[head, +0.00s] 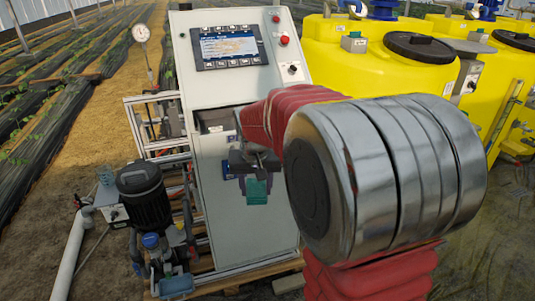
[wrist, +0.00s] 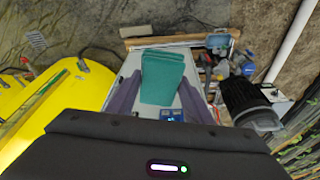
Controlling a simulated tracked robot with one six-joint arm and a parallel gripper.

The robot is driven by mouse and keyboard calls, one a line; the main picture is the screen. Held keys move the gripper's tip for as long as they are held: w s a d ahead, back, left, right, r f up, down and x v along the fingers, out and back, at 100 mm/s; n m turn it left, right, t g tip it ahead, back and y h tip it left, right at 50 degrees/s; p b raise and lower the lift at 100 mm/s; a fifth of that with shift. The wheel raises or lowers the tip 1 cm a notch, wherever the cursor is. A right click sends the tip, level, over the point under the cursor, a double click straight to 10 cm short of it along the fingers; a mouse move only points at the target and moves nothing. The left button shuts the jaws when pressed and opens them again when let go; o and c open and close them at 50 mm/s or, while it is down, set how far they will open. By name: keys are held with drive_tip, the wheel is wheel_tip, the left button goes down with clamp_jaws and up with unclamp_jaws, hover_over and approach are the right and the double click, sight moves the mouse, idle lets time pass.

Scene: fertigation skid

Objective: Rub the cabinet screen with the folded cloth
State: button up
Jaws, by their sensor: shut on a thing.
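The grey-white cabinet (head: 222,178) stands upright in the middle of the head view. Its screen (head: 228,46) is high on the front, lit blue and white, with a brownish smear across part of it. My gripper (head: 257,178) is in front of the cabinet's lower door, well below the screen. It is shut on the folded teal cloth (head: 257,193), which hangs out past the fingertips. In the wrist view the cloth (wrist: 163,74) sits between the two purple fingers of my gripper (wrist: 160,92). The screen is not seen in the wrist view. I cannot tell whether the cloth touches the door.
Yellow tanks (head: 345,55) stand close on the right. A black pump motor (head: 141,195) and pipework stand at the cabinet's lower left. A gauge (head: 141,33) rises left of the cabinet. A red button (head: 285,40) and a knob sit right of the screen.

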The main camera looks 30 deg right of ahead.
drive_tip(key=w+a+f, duration=0.2)
drive_tip(key=a+f, duration=1.2)
drive_tip(key=f, duration=0.3)
drive_tip(key=shift+a+f+m, duration=0.2)
drive_tip(key=shift+f+m, duration=0.1)
